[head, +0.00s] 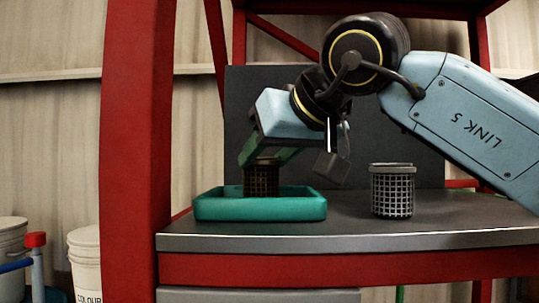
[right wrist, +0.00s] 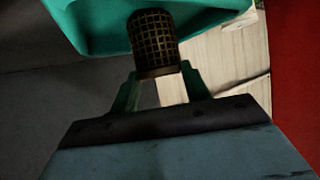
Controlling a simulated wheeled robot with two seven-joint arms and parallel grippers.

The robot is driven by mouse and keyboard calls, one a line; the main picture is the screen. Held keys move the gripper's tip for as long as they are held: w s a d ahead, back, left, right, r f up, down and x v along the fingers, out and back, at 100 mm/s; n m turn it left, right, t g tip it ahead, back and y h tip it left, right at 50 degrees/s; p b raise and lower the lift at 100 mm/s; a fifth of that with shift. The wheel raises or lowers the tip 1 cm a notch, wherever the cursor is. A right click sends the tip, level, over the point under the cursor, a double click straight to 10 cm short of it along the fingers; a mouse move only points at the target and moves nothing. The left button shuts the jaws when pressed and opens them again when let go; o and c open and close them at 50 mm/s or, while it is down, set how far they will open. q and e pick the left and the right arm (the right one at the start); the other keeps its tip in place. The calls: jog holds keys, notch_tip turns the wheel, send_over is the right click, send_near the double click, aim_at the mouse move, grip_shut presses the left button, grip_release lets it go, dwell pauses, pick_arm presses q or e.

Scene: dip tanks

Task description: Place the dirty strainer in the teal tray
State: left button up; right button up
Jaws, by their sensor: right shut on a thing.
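The dirty strainer (head: 262,181) is a brown mesh basket, upright at the teal tray (head: 260,209) in the head view. Its lower end reaches down to the tray's front rim; I cannot tell whether it touches the tray floor. My right gripper (head: 263,158) comes down over it from above and is shut on its top rim. In the right wrist view the strainer (right wrist: 153,38) extends from between the green fingers (right wrist: 160,88) towards the teal tray (right wrist: 88,30). My left gripper is not in view.
A clean grey mesh strainer (head: 392,192) stands on the grey bench (head: 350,226), right of the tray. A dark panel (head: 400,150) stands behind. A red post (head: 137,150) rises at the bench's left end. White buckets (head: 84,262) are at the lower left.

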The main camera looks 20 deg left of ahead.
jog(key=o, duration=0.6)
jog(key=shift+f, duration=0.15)
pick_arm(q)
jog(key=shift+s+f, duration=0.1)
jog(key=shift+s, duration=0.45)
pick_arm(e)
jog(key=o, duration=0.4)
jog(key=shift+r, duration=0.25)
pick_arm(q)
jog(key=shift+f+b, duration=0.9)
jog(key=shift+b, duration=0.05)
pick_arm(e)
jog(key=v, duration=1.2)
jog(key=shift+f, duration=0.1)
